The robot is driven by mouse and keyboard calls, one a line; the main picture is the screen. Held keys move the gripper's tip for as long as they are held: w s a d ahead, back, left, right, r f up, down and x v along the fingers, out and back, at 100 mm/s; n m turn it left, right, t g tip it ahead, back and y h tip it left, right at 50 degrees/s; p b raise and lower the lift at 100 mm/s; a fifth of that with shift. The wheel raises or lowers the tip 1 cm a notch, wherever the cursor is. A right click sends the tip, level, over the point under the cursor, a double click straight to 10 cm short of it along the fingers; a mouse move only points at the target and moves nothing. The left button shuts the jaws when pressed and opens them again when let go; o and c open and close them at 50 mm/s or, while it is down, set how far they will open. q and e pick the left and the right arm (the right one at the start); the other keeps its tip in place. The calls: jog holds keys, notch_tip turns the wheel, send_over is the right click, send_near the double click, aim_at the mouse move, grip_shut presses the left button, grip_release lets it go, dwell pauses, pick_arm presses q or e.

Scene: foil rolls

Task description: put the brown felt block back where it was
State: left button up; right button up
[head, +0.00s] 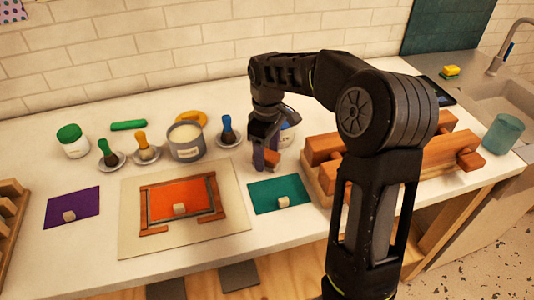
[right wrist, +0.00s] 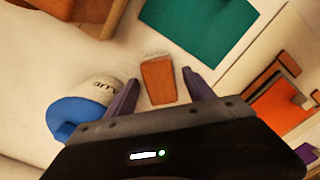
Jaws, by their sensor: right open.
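The brown felt block (head: 272,158) stands on the white counter, behind the teal mat. It also shows in the right wrist view (right wrist: 158,80). My right gripper (head: 265,163) is open and lowered over it. In the right wrist view its two purple fingers (right wrist: 163,92) lie on either side of the block, with a gap visible on both sides. The lower part of the block is hidden by the gripper. My left gripper is not in view.
A blue-lidded white jar (right wrist: 88,105) stands close beside the right gripper. A wooden rack (head: 318,187) with rolls is right of it, the teal mat (head: 265,197) in front. A framed orange sheet (head: 180,197) lies left. Brushes and a grey tin (head: 187,143) stand behind.

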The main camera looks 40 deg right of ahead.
aim_at(267, 154)
notch_tip(267, 154, up, 8)
jog(key=shift+w, duration=0.1)
notch_tip(267, 154, up, 4)
jog(key=shift+f+p, duration=0.15)
jog(key=shift+p, duration=0.9)
